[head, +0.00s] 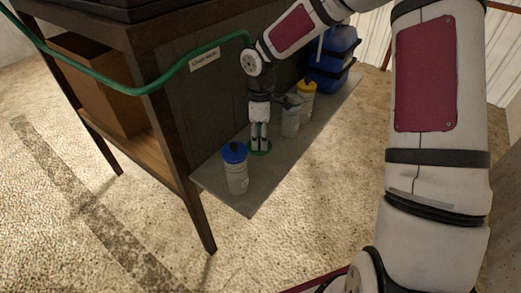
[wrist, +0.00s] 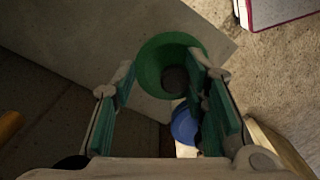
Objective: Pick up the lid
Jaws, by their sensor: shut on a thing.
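The lid is a green round piece (head: 266,152) low over the grey shelf, under my gripper in the head view. In the wrist view the lid (wrist: 153,62) is a green ring with a dark centre, at the fingertips. My gripper (head: 260,148) points down, its fingers shut on the lid. In the wrist view my gripper (wrist: 163,75) has its teal-padded fingers on either side of it, partly hiding its edge. I cannot tell whether the lid touches the shelf.
A white jar with a blue cap (head: 236,170) stands near the shelf's front end (head: 250,203). A grey jar (head: 290,122), a yellow-capped jar (head: 306,102) and a blue container (head: 332,58) stand farther back. A green hose (head: 150,92) hangs along the dark cabinet.

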